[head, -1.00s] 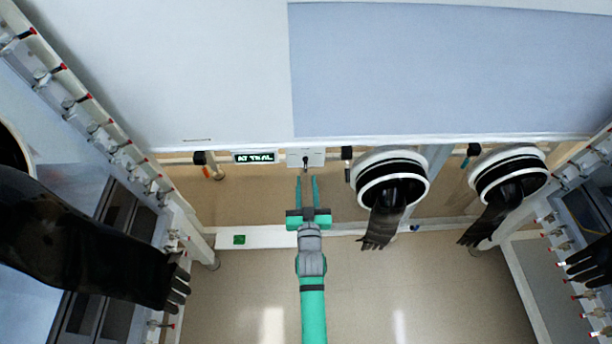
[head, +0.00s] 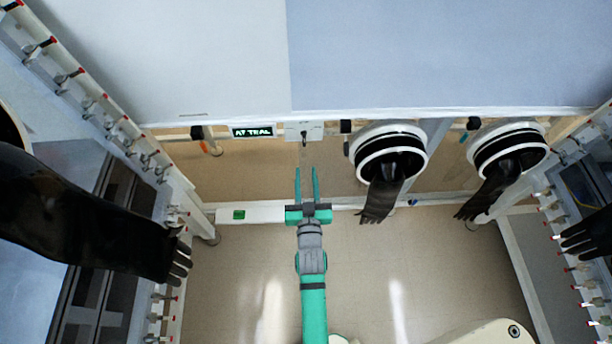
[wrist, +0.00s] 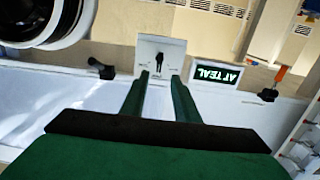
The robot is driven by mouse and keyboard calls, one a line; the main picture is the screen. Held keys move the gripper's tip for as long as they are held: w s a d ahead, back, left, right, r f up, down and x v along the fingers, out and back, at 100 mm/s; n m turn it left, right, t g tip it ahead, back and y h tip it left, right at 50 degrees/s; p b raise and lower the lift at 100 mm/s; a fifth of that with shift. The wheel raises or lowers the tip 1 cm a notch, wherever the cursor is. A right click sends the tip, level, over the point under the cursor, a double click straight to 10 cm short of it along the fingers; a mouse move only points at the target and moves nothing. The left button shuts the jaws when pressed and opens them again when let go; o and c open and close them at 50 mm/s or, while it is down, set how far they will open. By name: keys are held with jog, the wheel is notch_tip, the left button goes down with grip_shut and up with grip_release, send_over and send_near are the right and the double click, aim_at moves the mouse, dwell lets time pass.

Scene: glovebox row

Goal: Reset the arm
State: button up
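My gripper (head: 306,172) is a green parallel gripper in the lower middle of the head view, its two fingers parallel with a gap between them. It is open and nothing shows between the fingers. It points at a small white switch plate (head: 291,132) with a dark lever, on the glovebox front, and is apart from it in the head view. In the wrist view the gripper (wrist: 160,80) shows from behind, with the switch plate (wrist: 176,50) and its dark lever just beyond the fingertips.
A display (head: 253,132) reading "AT TEAL" is left of the plate. Right of it are two glove ports (head: 362,151) (head: 472,152) with hanging black gloves (head: 380,196). A large black glove (head: 90,230) reaches in from the left. Valve-lined frames flank both sides; the floor (head: 235,280) is clear.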

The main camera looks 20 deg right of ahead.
dwell(0.4)
jog(key=s+a+f+n+y, duration=0.1)
jog(key=s+a+f, duration=0.1)
jog(key=s+a, duration=0.6)
jog(key=s+a+r+y, duration=0.1)
jog(key=s+a+r, duration=0.1)
jog(key=s, duration=0.6)
jog(key=s+a+r+n+g+y, duration=0.1)
jog(key=s+a+r, duration=0.2)
jog(key=s, duration=0.5)
jog(key=s+a+r+n+g+y, duration=0.1)
jog(key=s+a+r+y, duration=0.1)
jog(key=s, duration=0.7)
jog(key=shift+a+r, duration=0.35)
jog(key=shift+r, duration=0.05)
